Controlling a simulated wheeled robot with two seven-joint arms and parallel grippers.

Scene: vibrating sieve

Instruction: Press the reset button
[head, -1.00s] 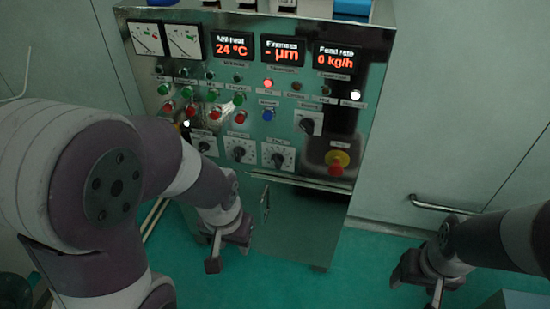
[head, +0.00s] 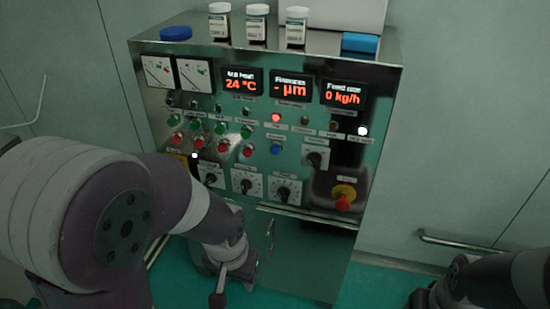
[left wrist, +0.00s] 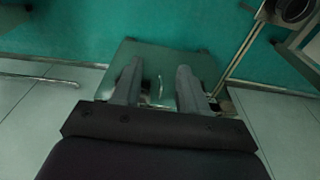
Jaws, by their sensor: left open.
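The steel control panel (head: 310,180) of the sieve's cabinet faces me in the head view. A blue button (head: 276,149) sits near its middle, below a lit red lamp (head: 275,117); its label is too small to read. My left gripper (head: 234,290) is low in front of the cabinet, well below the buttons and touching none of them. In the left wrist view its two fingers (left wrist: 160,82) are apart with nothing held between them. My right gripper (head: 425,298) is at the bottom right, cut off by the picture's edge, away from the panel.
A red mushroom knob (head: 344,202) on yellow stands at the panel's lower right. Several green and red buttons and three dials (head: 247,184) lie left and below the blue button. Jars (head: 256,25) stand on top. A wall rail (head: 460,243) is at right.

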